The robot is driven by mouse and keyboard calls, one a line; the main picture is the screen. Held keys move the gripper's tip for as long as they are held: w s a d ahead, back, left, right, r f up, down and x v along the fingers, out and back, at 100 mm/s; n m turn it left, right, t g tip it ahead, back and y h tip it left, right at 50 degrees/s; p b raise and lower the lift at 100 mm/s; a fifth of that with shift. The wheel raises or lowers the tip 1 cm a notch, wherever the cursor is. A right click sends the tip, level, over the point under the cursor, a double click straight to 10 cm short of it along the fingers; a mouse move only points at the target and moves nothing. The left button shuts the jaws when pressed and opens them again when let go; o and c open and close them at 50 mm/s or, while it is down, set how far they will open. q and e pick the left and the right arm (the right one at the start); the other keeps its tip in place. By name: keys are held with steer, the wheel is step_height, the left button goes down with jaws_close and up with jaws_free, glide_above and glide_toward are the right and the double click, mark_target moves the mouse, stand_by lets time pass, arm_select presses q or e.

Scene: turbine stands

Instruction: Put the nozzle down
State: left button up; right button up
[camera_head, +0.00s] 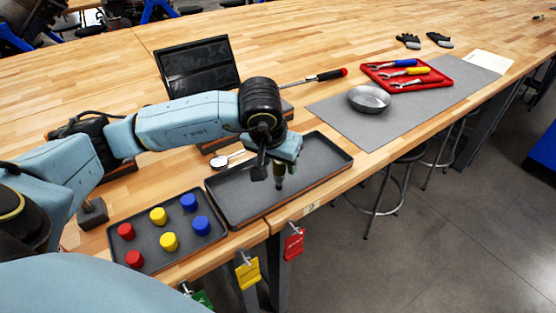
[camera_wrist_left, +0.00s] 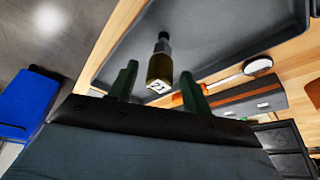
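The nozzle (camera_wrist_left: 160,62), a brass-coloured piece with a dark narrow tip and a number label on its near end, shows in the left wrist view. My left gripper (camera_wrist_left: 158,85) has its two dark green fingers on either side of the label end, with a small gap visible at each side. In the head view the left gripper (camera_head: 279,172) points down over the empty dark tray (camera_head: 326,146). The nozzle is mostly hidden there behind the fingers; I cannot tell whether its tip touches the tray floor. My right gripper is out of view.
A smaller tray (camera_head: 186,250) with red, yellow and blue caps lies to the left. A round white-faced tool (camera_head: 220,162) lies behind the empty tray. A grey mat (camera_head: 350,130) carries a metal bowl (camera_head: 369,98) and a red tool tray (camera_head: 440,80). The table's front edge is close.

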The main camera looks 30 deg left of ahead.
arm_select(q)
steer(key=v, duration=1.2)
steer(key=shift+p, duration=0.4)
steer(key=shift+r, duration=0.1)
